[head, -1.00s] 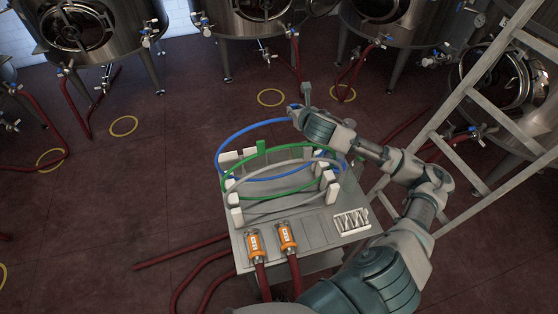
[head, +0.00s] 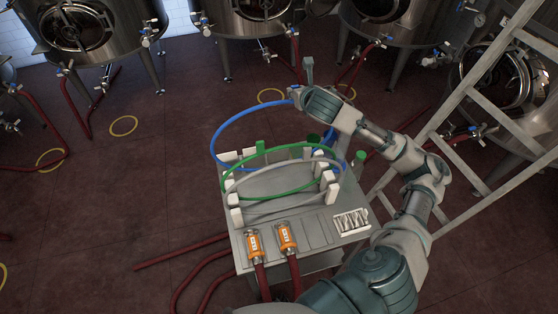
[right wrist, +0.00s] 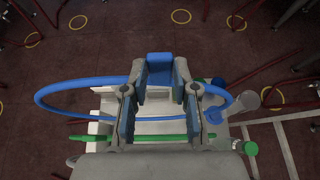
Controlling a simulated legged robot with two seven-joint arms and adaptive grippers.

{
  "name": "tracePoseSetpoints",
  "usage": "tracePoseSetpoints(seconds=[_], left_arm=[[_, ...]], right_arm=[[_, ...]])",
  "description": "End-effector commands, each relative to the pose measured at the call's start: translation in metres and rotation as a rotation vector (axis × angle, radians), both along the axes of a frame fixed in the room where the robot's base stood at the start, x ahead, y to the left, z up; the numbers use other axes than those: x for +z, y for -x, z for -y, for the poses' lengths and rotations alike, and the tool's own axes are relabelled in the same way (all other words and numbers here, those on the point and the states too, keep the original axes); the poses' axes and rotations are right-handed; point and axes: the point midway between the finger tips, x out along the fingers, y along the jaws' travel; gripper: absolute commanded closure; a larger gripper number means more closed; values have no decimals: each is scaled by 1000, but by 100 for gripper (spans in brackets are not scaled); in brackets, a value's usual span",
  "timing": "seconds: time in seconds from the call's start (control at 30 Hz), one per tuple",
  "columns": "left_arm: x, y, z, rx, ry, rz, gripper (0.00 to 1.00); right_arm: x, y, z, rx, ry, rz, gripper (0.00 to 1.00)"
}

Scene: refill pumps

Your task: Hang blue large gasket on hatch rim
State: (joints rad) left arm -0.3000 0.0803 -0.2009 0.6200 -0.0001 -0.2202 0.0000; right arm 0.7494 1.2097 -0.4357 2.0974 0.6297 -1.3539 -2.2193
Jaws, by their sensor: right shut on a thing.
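The large blue gasket (head: 233,120) is a thin ring, raised and tilted at the far side of the cart, its lower right part reaching down by the rack posts. My right gripper (head: 297,95) is shut on its far upper edge. In the right wrist view the gasket (right wrist: 60,88) spreads to both sides of the fingers, with a blue block (right wrist: 160,68) between the right gripper's fingertips (right wrist: 159,85). Round tank hatches show at the upper left (head: 75,28), top middle (head: 262,5) and right (head: 508,80). My left gripper is not in view.
A grey cart (head: 310,228) carries a green ring (head: 270,150), a grey ring (head: 262,170) and white posts (head: 236,215). Two orange-labelled hose fittings (head: 287,238) lie in front. A ladder (head: 490,85) stands at right. Red hoses cross the floor; open floor lies left.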

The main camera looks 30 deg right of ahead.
Motion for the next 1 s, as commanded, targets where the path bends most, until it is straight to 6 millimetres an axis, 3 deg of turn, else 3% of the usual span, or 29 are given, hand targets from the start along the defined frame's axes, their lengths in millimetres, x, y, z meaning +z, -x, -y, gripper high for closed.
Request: tracePoseSetpoints(seconds=[1.0], left_arm=[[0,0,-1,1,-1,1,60]], right_arm=[[80,0,-1,0,0,3,100]])
